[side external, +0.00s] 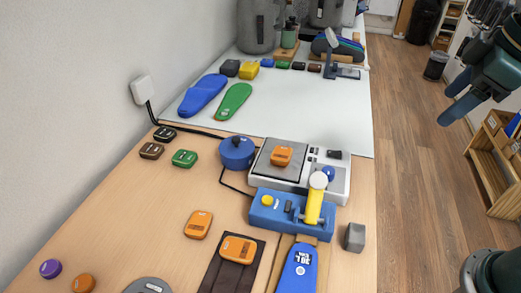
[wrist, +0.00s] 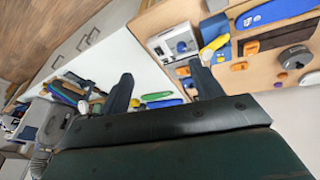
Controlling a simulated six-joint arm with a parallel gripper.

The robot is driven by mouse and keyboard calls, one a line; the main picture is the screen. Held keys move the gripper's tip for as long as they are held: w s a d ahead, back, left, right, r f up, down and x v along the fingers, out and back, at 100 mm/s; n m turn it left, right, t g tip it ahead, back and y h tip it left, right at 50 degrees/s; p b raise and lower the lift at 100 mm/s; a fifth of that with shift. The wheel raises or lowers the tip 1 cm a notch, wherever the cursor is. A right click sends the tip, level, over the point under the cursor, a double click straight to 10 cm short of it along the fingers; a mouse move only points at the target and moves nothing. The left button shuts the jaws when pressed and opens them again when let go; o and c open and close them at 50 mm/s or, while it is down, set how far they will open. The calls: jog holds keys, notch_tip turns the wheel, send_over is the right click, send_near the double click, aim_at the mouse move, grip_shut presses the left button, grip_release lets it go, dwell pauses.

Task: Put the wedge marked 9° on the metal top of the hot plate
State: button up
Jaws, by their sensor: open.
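The hot plate (side external: 339,184) is a white unit with a grey metal top (side external: 262,167). It also shows in the wrist view (wrist: 187,34). An orange wedge (side external: 281,156) lies on that metal top. Another orange wedge (side external: 198,224) lies on the bare wood, and a third orange one (side external: 238,249) lies on a dark brown pad. Green (side external: 184,158), brown (side external: 151,150) and dark green (side external: 164,133) wedges lie by the wall. Their markings are too small to read, so I cannot tell which says 9°. My gripper (side external: 452,98) is open and empty, high right of the table.
A blue unit with a yellow lever (side external: 314,205) stands in front of the hot plate, and a round blue pot (side external: 236,152) stands left of it. A grey block (side external: 354,237) is near the right edge. Blue (side external: 203,94) and green (side external: 233,101) insoles lie on the white mat.

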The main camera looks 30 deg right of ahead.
jog(key=s+d+f+m+t, duration=0.1)
jog(key=s+f+m, duration=0.2)
jog(key=s+m, duration=0.2)
jog(key=shift+s+d+f+m, duration=0.2)
jog(key=shift+s+d+m, duration=0.2)
jog(key=shift+s, duration=0.7)
dwell(0.3)
